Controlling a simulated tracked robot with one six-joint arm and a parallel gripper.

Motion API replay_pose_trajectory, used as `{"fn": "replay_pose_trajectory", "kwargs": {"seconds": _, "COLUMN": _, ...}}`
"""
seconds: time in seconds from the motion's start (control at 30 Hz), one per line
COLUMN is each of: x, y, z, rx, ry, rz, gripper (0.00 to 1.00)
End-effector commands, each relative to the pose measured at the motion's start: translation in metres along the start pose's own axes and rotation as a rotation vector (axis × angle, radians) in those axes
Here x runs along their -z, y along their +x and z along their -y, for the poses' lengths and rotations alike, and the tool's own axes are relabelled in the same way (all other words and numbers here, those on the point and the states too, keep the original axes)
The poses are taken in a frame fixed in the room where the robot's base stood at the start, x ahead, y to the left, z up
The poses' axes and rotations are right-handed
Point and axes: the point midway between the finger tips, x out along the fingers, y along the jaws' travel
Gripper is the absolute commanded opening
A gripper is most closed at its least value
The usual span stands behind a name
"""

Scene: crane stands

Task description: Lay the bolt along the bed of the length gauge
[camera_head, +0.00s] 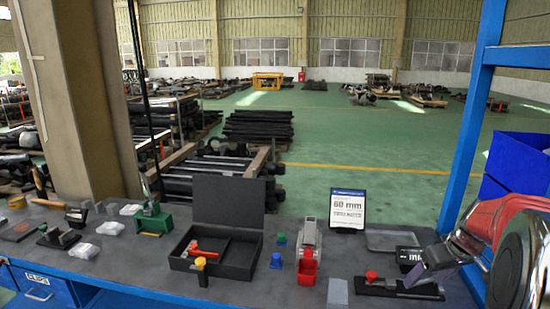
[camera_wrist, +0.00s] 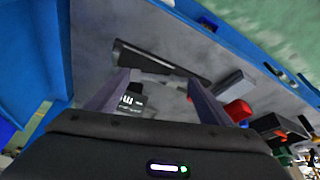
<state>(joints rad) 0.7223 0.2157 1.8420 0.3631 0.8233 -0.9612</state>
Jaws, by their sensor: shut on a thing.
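The length gauge (camera_head: 398,289) is a dark, low bed with a red knob (camera_head: 371,276), at the front right of the bench in the head view. In the wrist view its dark bar (camera_wrist: 150,58) lies just beyond my fingertips. My gripper (camera_wrist: 160,79) is over the gauge, its two fingers apart with a thin pale piece, seemingly the bolt (camera_wrist: 158,77), between the tips. In the head view my gripper (camera_head: 420,276) comes in from the right, low at the gauge. The bolt is not clear there. I cannot tell whether it touches the bed.
A small mm display (camera_head: 409,257) stands behind the gauge, and a grey block (camera_head: 337,293) lies to its left. A sign reading 60 mm (camera_head: 348,209), a grey and red bin (camera_head: 307,262) and an open black case (camera_head: 228,205) stand further left. A blue post (camera_head: 470,120) rises at right.

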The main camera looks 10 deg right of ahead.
Motion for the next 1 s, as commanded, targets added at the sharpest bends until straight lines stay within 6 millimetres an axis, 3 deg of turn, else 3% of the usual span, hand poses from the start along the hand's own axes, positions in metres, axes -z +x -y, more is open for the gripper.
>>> {"fn": "replay_pose_trajectory", "kwargs": {"seconds": 0.4, "x": 0.023, "y": 0.027, "z": 0.117, "rx": 0.038, "ry": -0.095, "rz": 0.0, "gripper": 0.5}}
{"fn": "replay_pose_trajectory", "kwargs": {"seconds": 1.0, "x": 0.053, "y": 0.063, "z": 0.27, "rx": 0.087, "ry": -0.214, "rz": 0.0, "gripper": 0.5}}
